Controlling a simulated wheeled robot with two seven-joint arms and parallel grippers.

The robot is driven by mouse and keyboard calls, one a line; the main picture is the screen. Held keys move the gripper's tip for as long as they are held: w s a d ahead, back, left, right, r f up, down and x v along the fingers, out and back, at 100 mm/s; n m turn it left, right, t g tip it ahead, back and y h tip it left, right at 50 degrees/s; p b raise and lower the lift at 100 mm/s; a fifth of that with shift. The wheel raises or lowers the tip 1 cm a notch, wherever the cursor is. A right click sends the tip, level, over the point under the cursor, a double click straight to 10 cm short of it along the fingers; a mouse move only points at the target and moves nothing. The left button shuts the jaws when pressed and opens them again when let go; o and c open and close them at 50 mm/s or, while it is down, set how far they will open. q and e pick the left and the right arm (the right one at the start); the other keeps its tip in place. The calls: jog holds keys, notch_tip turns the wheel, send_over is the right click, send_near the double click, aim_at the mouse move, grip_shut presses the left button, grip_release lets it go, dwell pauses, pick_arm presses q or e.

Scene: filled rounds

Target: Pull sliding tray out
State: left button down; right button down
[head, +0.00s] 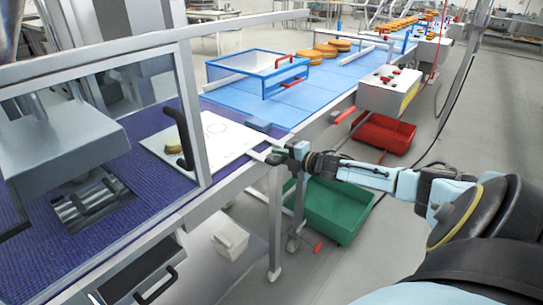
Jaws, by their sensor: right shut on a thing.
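The sliding tray (226,133) is a flat white plate with faint round outlines. It lies on the purple belt surface and sticks out to the right of the guard frame. One brown round (173,146) sits near its left end, partly behind a black handle (181,138). My right gripper (278,155) is at the tray's right end, by the table's front edge, shut on the tray's end. The exact grip is small and partly hidden by the fingers. My left gripper is not in view.
A press (62,140) stands at left behind the clear guard. A blue-framed clear cover (262,68) and several brown rounds (330,48) are on the blue belt beyond. A control box (388,92), red bin (383,133) and green bin (330,208) are beside the line. Open floor lies at right.

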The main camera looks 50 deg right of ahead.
jog(key=shift+d+r, duration=0.2)
jog(key=shift+d, duration=0.15)
jog(key=c, duration=1.4)
grip_release()
jog(key=shift+f, duration=0.1)
jog(key=shift+o, duration=0.2)
jog(key=shift+a, duration=0.1)
jog(key=shift+s, duration=0.1)
jog(key=shift+s, duration=0.5)
jog(key=p+v, duration=0.4)
jog(key=v, duration=0.8)
